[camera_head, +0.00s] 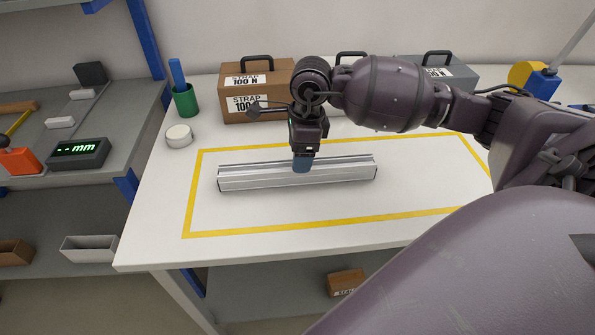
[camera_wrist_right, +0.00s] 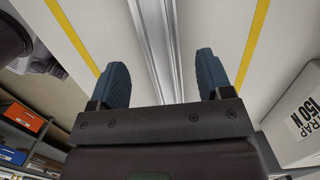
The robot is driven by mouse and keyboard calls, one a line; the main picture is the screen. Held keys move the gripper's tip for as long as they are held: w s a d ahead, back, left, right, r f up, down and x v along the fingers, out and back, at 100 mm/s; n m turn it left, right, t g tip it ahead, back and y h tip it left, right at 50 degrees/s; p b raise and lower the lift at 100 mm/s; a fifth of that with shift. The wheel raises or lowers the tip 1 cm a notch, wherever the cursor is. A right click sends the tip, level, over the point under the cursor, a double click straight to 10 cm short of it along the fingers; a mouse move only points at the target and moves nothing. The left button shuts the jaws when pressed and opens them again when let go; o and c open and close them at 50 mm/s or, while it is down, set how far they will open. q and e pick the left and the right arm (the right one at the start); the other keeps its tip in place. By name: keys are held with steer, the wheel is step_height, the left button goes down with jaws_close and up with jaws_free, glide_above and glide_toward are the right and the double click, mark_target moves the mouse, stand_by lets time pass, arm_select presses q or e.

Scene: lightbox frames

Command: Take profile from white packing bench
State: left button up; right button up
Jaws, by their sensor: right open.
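The profile (camera_head: 250,177) is a long silver aluminium bar lying inside the yellow outline on the white packing bench (camera_head: 160,225). My right gripper (camera_head: 302,165) points down over the middle of the profile. In the right wrist view the profile (camera_wrist_right: 155,45) runs between the two blue fingertips of the right gripper (camera_wrist_right: 165,78), which are open with a gap on each side. I cannot tell how far the fingers reach down beside it. My left gripper is not in view.
Behind the profile stand a brown strap box (camera_head: 257,90) and a grey strap box (camera_head: 440,72) with handles. A green cup (camera_head: 186,101) and a white round item (camera_head: 179,136) stand at the back left. A grey shelf (camera_head: 95,185) with a display (camera_head: 78,153) is further left.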

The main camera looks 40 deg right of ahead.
steer(key=f, duration=0.4)
steer(key=shift+w+a+f, duration=0.15)
steer(key=shift+w+f, duration=0.05)
steer(key=shift+f, duration=0.2)
steer(key=c, duration=1.2)
